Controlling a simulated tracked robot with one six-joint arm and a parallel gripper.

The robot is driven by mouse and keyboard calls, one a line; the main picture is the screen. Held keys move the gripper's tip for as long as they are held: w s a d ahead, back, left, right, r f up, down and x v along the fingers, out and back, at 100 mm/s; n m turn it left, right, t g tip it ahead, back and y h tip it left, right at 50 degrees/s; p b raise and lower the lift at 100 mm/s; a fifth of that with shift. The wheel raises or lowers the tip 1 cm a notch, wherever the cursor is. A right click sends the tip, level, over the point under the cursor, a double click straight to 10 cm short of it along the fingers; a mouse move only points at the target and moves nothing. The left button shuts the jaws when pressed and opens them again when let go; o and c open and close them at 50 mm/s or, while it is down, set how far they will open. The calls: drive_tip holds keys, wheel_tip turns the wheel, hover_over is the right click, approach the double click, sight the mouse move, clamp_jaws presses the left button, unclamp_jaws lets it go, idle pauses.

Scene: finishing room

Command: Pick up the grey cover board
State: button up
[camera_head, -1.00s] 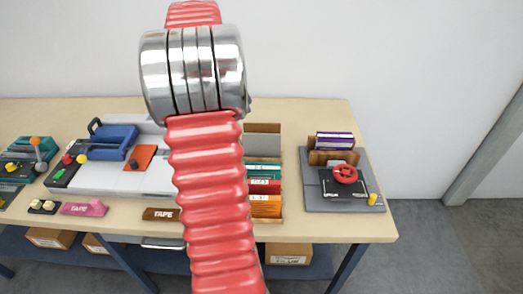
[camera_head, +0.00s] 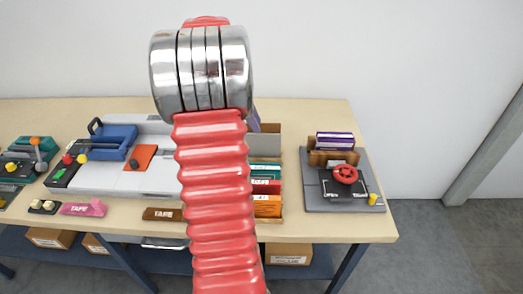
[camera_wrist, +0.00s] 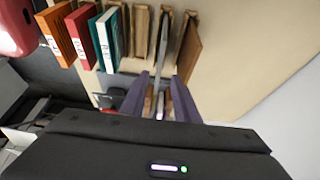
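The grey cover board (camera_head: 265,145) stands upright in a wooden rack (camera_head: 277,215) on the bench, mostly hidden by my arm. In the wrist view the board is a thin grey strip (camera_wrist: 163,48) seen from above, between brown dividers. My gripper (camera_wrist: 160,82) is open, with its two purple fingers on either side of the board's line. Gaps show between the fingers and the board. In the head view only part of a purple finger (camera_head: 254,122) shows beside my arm at the rack's back.
Orange (camera_wrist: 60,38), red (camera_wrist: 82,36) and teal (camera_wrist: 108,36) books stand in the same rack. A grey press with a red handwheel (camera_head: 345,174) stands to the right. A blue and grey machine (camera_head: 114,138) stands left. Bare bench lies between rack and press.

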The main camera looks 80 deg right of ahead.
sight(260, 134)
drive_tip(key=shift+x, duration=2.05)
drive_tip(key=shift+a+f, duration=0.1)
drive_tip(key=shift+f, duration=0.2)
drive_tip(key=shift+c, duration=0.3)
clamp_jaws()
